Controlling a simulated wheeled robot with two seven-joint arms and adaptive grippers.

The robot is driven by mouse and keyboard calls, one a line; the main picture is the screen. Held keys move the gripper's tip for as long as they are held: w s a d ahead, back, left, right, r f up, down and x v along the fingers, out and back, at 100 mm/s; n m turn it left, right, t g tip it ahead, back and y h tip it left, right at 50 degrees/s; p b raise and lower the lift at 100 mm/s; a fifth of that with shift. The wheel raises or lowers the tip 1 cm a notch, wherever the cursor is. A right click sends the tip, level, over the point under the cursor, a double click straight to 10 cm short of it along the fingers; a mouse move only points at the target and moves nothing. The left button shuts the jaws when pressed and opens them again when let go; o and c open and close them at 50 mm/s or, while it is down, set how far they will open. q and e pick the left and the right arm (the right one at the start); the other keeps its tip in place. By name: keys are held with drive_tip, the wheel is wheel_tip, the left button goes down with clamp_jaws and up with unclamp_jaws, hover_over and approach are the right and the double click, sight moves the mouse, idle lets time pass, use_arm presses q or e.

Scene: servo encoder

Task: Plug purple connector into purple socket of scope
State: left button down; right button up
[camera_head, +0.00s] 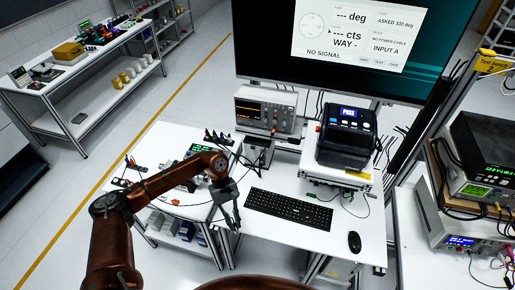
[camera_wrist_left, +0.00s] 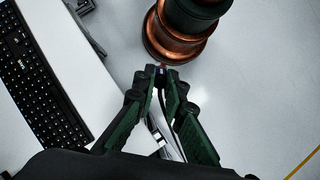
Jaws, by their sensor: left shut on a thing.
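My left gripper (camera_head: 230,213) hangs just past the front-left edge of the desk, left of the keyboard. In the left wrist view its fingers (camera_wrist_left: 160,72) are closed on a small connector (camera_wrist_left: 162,69), mostly hidden between the tips. A dark cable seems to run back between the fingers. The connector's purple colour cannot be made out. The scope (camera_head: 265,108), a light box with a dark screen, stands at the back left of the desk, well apart from the gripper. Its purple socket is too small to tell. My right gripper is not in view.
A keyboard (camera_head: 288,209) and mouse (camera_head: 354,242) lie on the desk. A dark device with a blue display (camera_head: 347,132) stands right of the scope. Cables lie around both. The big monitor (camera_head: 350,45) reads NO SIGNAL. Open floor (camera_head: 80,200) lies to the left.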

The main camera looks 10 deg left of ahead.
use_arm(q)
drive_tip(key=w+r+n+t+y, duration=0.1)
drive_tip(key=w+r+n+t, duration=0.2)
drive_tip(key=w+n+t, duration=0.6)
drive_tip(key=w+r+n+t+y, duration=0.1)
drive_tip(key=w+r+n+t, duration=0.3)
drive_tip(key=w+n+t, duration=0.5)
drive_tip(key=n+t, duration=0.4)
drive_tip(key=n, duration=0.5)
drive_tip(key=shift+w+d+r+y, duration=0.15)
drive_tip(key=shift+d+r+y, duration=0.1)
drive_tip(key=shift+y, duration=0.05)
